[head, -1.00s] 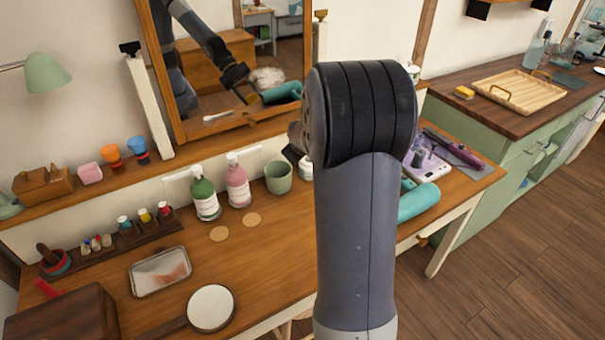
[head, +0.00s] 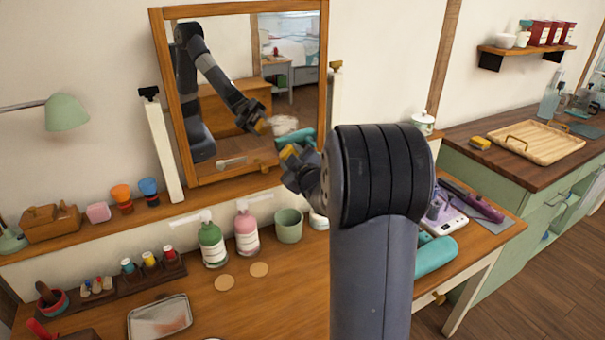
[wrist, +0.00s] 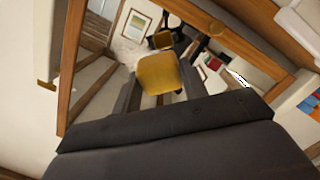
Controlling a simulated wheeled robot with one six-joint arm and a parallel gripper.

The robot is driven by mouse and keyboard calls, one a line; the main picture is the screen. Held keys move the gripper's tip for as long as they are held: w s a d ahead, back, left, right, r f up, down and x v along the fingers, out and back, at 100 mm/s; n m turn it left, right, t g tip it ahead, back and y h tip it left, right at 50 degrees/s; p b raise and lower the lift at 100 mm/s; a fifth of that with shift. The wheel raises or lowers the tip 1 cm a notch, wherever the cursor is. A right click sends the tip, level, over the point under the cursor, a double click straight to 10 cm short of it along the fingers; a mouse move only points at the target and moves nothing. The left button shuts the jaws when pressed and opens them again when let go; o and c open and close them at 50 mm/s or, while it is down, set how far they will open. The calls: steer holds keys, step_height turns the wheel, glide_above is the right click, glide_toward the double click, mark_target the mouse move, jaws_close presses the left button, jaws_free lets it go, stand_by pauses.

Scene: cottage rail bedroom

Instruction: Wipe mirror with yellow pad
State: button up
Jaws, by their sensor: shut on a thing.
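The mirror (head: 228,60) stands in a wooden frame on the shelf behind the dressing table. A whitish patch (head: 284,125) shows low on the right of its glass; I cannot tell if it is a mark or a reflection. My gripper (head: 292,160) is shut on the yellow pad (head: 288,153), in front of the mirror's lower right. In the wrist view, the pad (wrist: 157,74) faces the glass (wrist: 140,28), with its reflection just above it. A gap seems to lie between pad and glass.
Green and pink pump bottles (head: 213,243) and a green cup (head: 288,225) stand below the mirror. A teal cylinder (head: 435,257) lies right of my arm. A yellow block (head: 480,143) and wooden tray (head: 535,142) sit on the right counter.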

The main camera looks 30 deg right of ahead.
mark_target(297, 123)
steer(key=shift+w+a+r+n+t+y+p, duration=0.35)
steer(key=shift+w+a+r+y, duration=0.2)
steer(key=shift+w, duration=0.5)
steer(key=shift+w+a+r+n+t+y+p, duration=0.25)
steer(key=shift+w+a+r+n+y, duration=0.3)
steer(key=shift+w, duration=0.5)
steer(key=shift+w+a+r+n+t+y+p, duration=0.3)
steer(key=shift+w+a+r+y, duration=0.25)
steer(key=shift+w, duration=0.5)
steer(key=shift+w, duration=1)
steer(key=shift+d+p, duration=0.7)
steer(key=shift+d, duration=4.9)
steer(key=shift+d+f, duration=0.1)
